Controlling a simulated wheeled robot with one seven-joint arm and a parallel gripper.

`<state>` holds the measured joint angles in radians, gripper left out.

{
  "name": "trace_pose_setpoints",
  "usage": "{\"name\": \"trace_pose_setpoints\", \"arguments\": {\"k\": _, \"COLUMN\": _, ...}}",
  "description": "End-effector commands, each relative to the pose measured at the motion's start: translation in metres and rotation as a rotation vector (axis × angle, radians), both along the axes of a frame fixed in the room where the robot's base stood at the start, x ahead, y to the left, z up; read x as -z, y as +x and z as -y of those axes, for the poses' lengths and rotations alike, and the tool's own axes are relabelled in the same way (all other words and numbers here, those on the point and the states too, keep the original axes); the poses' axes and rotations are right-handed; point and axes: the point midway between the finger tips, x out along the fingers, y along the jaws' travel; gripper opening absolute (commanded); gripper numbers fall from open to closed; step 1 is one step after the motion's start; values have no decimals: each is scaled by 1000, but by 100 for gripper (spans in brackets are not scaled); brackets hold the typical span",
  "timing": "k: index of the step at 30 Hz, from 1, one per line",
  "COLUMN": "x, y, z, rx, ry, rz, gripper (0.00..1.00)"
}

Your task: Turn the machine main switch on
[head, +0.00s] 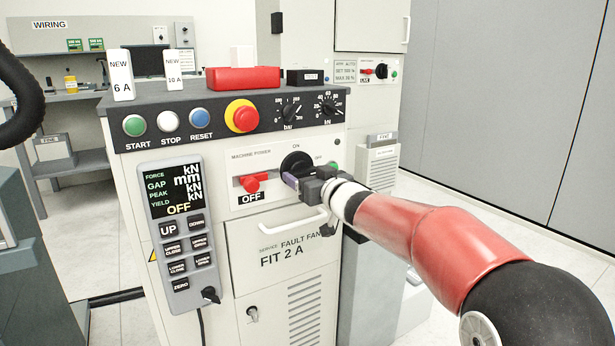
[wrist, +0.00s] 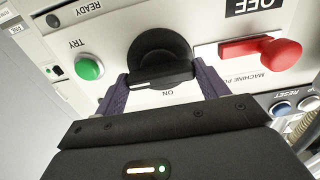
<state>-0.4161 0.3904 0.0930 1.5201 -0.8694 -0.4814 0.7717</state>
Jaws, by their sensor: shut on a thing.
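The machine power panel (head: 236,205) is on the front of the grey machine. It bears a red switch handle (head: 252,183), lying level, with an OFF label below it, and a round black knob (head: 296,161) to its right with ON above it. My gripper (head: 300,184) is at the knob and hides its lower part. In the wrist view, which shows the panel upside down, my gripper (wrist: 162,86) has its purple fingers closed on both sides of the black knob's grip bar, beside the ON mark. The red handle (wrist: 265,56) stands clear of the fingers.
A green TRY button (wrist: 89,68) sits close beside one finger. A drawer handle (head: 293,222) is just below my gripper. The button row with a red emergency stop (head: 242,117) is above. A pendant (head: 180,225) hangs at left, its screen showing OFF.

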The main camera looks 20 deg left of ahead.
Motion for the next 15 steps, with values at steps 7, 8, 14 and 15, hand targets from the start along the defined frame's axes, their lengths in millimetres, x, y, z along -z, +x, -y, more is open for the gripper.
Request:
{"name": "trace_pose_setpoints", "arguments": {"k": 7, "x": 0, "y": 0, "z": 0, "rx": 0, "ry": -10, "rz": 12, "gripper": 50}}
{"name": "trace_pose_setpoints", "arguments": {"k": 8, "x": 0, "y": 0, "z": 0, "rx": 0, "ry": -16, "rz": 18, "gripper": 50}}
{"name": "trace_pose_setpoints", "arguments": {"k": 14, "x": 1, "y": 0, "z": 1, "rx": 1, "ry": -73, "rz": 86, "gripper": 50}}
{"name": "trace_pose_setpoints", "arguments": {"k": 15, "x": 1, "y": 0, "z": 1, "rx": 1, "ry": -91, "rz": 106, "gripper": 50}}
